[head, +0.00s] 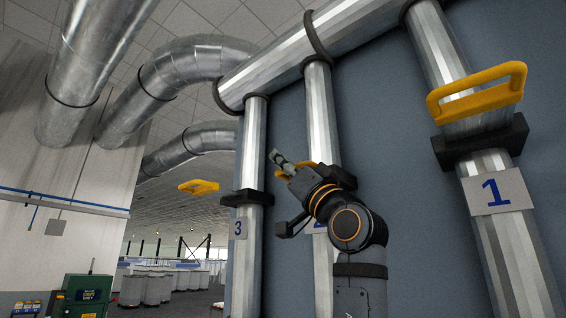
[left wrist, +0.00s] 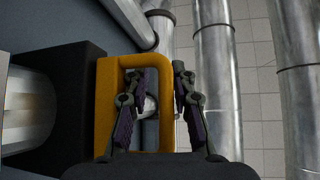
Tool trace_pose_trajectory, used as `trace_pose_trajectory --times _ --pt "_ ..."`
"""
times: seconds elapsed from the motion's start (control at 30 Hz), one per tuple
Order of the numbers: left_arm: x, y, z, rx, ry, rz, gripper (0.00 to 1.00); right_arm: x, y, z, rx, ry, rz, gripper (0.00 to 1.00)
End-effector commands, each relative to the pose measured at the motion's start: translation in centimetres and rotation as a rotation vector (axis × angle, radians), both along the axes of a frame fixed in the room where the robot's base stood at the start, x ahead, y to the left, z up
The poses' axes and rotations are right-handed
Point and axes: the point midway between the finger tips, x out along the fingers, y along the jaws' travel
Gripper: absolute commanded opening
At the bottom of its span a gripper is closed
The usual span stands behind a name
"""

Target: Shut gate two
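Gate two is on the middle metal pipe (head: 318,100). Its yellow handle (head: 300,165) shows only in part behind my left gripper (head: 284,164), and its number plate (head: 319,227) is mostly covered by my arm. In the left wrist view the yellow handle (left wrist: 106,105) is a squared loop beside a dark gate block (left wrist: 70,100). My left gripper (left wrist: 158,80) is open there, with one finger over the loop's opening and the other beyond its outer bar. The bar lies between the fingers, with gaps visible. My right gripper is out of view.
Gate one's yellow handle (head: 478,92) and number plate (head: 495,192) are on the right pipe. Gate three's yellow handle (head: 198,187) juts out left of its pipe (head: 248,150). A blue-grey panel (head: 400,140) stands behind the pipes. A green box (head: 87,294) is low at left.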

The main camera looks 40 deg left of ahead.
Motion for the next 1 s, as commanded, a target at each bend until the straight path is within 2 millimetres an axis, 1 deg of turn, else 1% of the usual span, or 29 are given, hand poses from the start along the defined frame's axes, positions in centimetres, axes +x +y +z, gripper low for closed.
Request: trace_pose_trajectory --times 0.2,0.3,0.4,1.0 --pt "-0.7 -2.9 -3.0 -0.002 0.002 -0.006 0.25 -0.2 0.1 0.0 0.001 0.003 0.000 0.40" --pt "-1.0 -4.0 -4.0 -0.002 0.002 -0.005 0.25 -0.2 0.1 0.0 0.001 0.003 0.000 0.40" --pt "-1.3 -4.5 -4.6 -0.002 0.001 -0.003 0.25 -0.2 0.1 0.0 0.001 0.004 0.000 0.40" --pt "-1.4 -4.6 -4.7 -0.001 0.000 -0.001 0.25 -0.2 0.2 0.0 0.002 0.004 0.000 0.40"
